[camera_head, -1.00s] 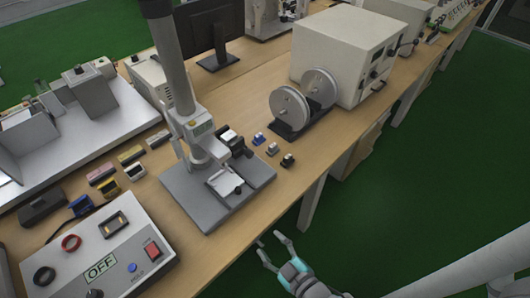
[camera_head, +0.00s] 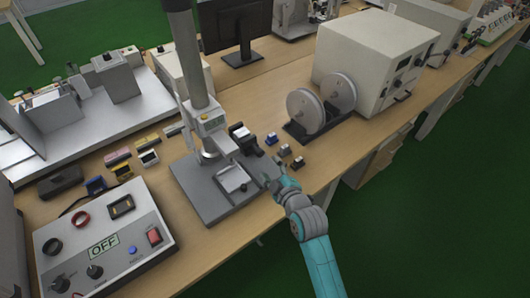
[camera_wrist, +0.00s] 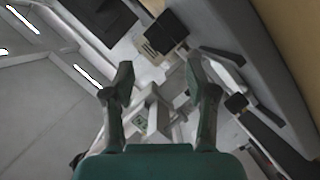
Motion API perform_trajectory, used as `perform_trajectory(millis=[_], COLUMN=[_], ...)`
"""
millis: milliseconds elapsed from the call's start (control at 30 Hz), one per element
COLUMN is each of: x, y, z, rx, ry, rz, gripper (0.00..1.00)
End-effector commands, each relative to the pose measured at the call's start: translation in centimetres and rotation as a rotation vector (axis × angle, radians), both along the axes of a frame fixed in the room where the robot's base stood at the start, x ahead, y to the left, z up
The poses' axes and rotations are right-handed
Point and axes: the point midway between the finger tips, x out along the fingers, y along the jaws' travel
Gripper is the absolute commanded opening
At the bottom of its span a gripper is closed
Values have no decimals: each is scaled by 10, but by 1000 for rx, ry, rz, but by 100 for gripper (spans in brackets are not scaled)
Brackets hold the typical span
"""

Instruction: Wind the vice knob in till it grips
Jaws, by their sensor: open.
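The small silver vice (camera_head: 232,178) sits on the grey base plate (camera_head: 205,207) of a test stand. Its dark knob (camera_head: 244,187) is at the front right corner, facing my side. My gripper (camera_head: 271,170) is open and empty, just right of the vice and apart from the knob. In the wrist view my gripper (camera_wrist: 160,68) has its two fingers spread, with pale parts of the stand behind. A dark round knob (camera_wrist: 236,103) shows right of the fingers; it looks like the vice knob, but I cannot be certain.
The stand's column (camera_head: 187,60) and gauge head (camera_head: 213,128) rise behind the vice. Small clamps (camera_head: 284,151) lie close beyond my gripper. Twin discs (camera_head: 306,108) stand farther right. A control box (camera_head: 105,240) reading OFF is front left. The bench's front edge is below my arm.

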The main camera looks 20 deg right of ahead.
Motion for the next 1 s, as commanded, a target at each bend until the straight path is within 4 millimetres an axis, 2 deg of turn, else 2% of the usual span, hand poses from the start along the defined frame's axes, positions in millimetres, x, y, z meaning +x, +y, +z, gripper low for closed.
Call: perform_trajectory(millis=[167,400,600,800,1000], x=[22,63,88,99,100], y=[1,3,5,6,6], z=[-5,-16,-23,-27,-27], rx=[0,1,1,2,2], ry=[-1,0,0,1,0], rz=[1,0,0,0,-1], gripper=[57,57,57,57,57])
